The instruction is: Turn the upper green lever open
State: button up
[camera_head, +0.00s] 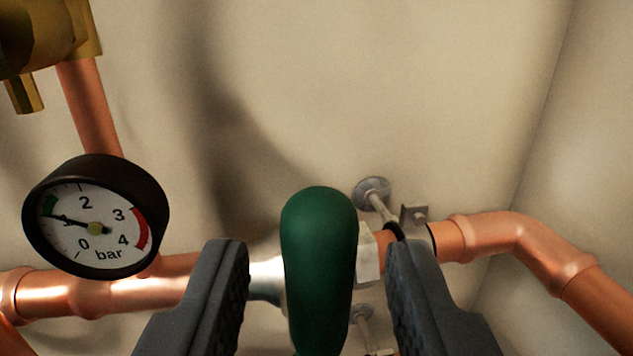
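A green lever (319,255) stands upright in the middle of the head camera view, in front of a horizontal copper pipe. Its lower end runs out of the picture. A silver valve body (268,275) shows partly behind it. My gripper (317,265) is open, with one dark finger on each side of the lever. There is a visible gap between the lever and each finger. Only this one green lever is in view, so I cannot tell whether it is the upper one.
A round pressure gauge (95,216) sits at the left, above the copper pipe (130,292). A brass fitting (45,40) is at the upper left. A pipe clamp (371,195) holds to the beige wall (400,90). A copper elbow (510,232) bends down at the right near the wall corner.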

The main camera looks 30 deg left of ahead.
jog(key=shift+x, duration=1.15)
grip_shut()
